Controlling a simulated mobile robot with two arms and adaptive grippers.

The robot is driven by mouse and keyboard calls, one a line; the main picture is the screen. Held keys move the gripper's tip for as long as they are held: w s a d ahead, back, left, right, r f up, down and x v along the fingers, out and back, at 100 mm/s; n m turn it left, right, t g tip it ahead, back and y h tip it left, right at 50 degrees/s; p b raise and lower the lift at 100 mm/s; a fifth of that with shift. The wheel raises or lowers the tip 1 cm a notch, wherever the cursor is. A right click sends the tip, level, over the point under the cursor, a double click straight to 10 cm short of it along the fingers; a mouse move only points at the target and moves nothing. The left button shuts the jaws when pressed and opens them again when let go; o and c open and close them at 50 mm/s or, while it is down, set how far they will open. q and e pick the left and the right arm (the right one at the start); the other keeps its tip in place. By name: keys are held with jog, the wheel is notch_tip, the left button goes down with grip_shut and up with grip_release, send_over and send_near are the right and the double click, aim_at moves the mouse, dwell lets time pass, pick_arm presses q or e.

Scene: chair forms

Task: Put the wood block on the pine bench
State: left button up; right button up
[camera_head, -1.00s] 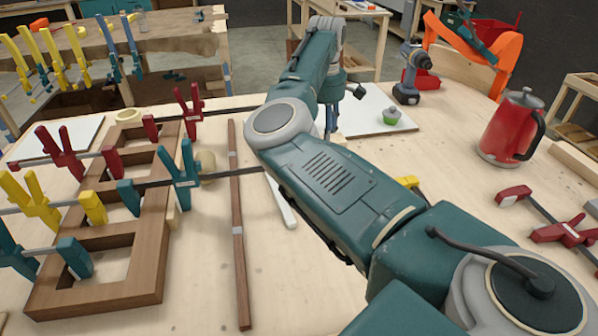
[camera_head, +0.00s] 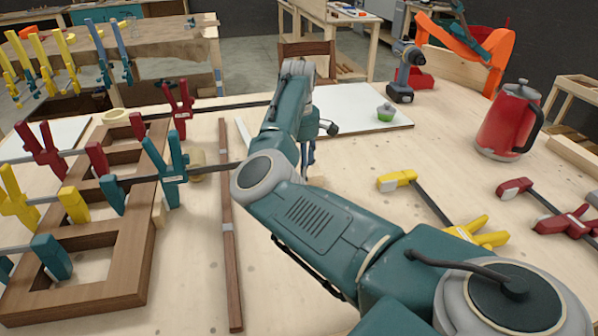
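The pine bench (camera_head: 390,293) seems to be the pale worktop filling the foreground. A pale wooden piece (camera_head: 336,203), possibly the wood block, shows just behind my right forearm; the arm hides much of it. A small pale block (camera_head: 158,213) also stands against the dark wooden frame (camera_head: 140,262), so I cannot tell which is the wood block. My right arm reaches from the lower right to the middle of the bench. My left gripper is not in view.
Several clamps grip the frame at left. A dark wooden strip (camera_head: 229,250) lies beside it. A yellow clamp (camera_head: 435,206), a red kettle (camera_head: 505,122) and red clamps (camera_head: 555,208) occupy the right. A drill (camera_head: 405,75) and white board (camera_head: 350,105) are farther back.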

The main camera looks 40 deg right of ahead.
jog(key=shift+d, duration=0.15)
jog(key=shift+f, duration=0.1)
jog(key=o, duration=1.2)
jog(key=shift+o, duration=0.2)
notch_tip(320, 180, up, 12)
jog(key=b, duration=0.1)
jog(key=shift+r+b, duration=0.2)
jog(key=shift+b, duration=0.15)
jog(key=shift+f, duration=0.1)
